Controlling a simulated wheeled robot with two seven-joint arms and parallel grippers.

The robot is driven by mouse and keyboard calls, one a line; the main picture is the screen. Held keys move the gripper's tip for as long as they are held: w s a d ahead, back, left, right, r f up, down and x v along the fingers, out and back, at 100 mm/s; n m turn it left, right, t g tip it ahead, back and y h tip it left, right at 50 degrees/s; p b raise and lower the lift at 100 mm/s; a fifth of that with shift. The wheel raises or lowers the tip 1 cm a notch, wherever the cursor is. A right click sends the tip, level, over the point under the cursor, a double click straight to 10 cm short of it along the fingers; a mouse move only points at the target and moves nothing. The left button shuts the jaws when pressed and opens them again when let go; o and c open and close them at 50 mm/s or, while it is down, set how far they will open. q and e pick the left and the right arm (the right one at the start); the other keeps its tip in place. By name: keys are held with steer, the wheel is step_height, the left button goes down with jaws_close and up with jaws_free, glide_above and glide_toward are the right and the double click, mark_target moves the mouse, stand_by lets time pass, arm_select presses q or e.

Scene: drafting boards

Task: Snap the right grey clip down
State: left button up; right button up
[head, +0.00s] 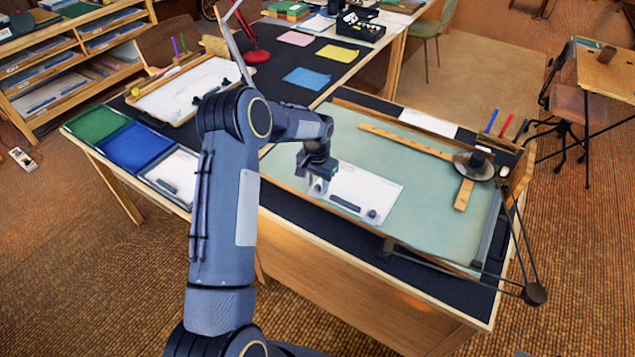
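My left arm reaches over the near drafting board. My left gripper (318,187) points down at the left end of a white sheet (365,186) on the green board (420,205). Its fingertips are small and partly hidden, so I cannot tell whether it is open or shut, or touching anything. A dark grey bar (345,203) lies on the sheet's lower edge, and a small dark round piece (372,214) sits right of it. I cannot make out for certain which piece is the right grey clip, or whether it is up or down. My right gripper is out of view.
A drafting arm with wooden rulers (405,140) and a round dark head (474,165) covers the board's right side. Green (98,122) and blue (138,146) trays stand left on the table. The board's middle, right of the sheet, is clear.

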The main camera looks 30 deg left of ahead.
mark_target(317, 186)
arm_select(q)
step_height(317, 186, up, 7)
steer(key=shift+b, duration=0.75)
steer(key=shift+s+r, duration=0.1)
steer(key=shift+r, duration=0.3)
